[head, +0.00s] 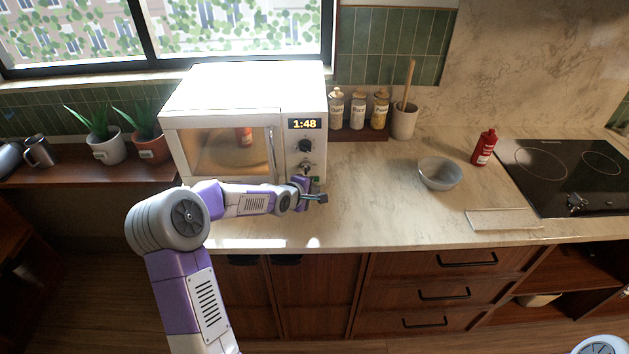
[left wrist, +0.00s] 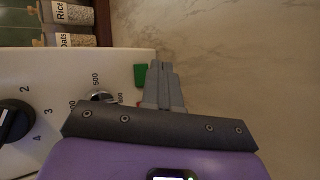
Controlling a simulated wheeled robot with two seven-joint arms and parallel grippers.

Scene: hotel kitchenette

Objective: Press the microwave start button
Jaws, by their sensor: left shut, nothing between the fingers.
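The white microwave (head: 245,98) stands on the counter with its door shut. Its display (head: 304,124) reads 1:48 and its window looks warm-lit. The green start button (left wrist: 140,75) is low on the control panel, near the dials. It also shows as a small green patch in the head view (head: 316,180). My left gripper (head: 304,180) is at the lower part of the panel, shut and empty. In the left wrist view its closed fingertips (left wrist: 160,66) lie just right of the green button. I cannot tell whether they touch it. My right gripper is out of view.
A grey bowl (head: 440,173), a red bottle (head: 484,148) and a black cooktop (head: 570,168) are to the right. Several labelled jars (head: 358,110) and a utensil crock (head: 404,121) stand behind. Potted plants (head: 108,148) sit left of the microwave. The counter between microwave and bowl is clear.

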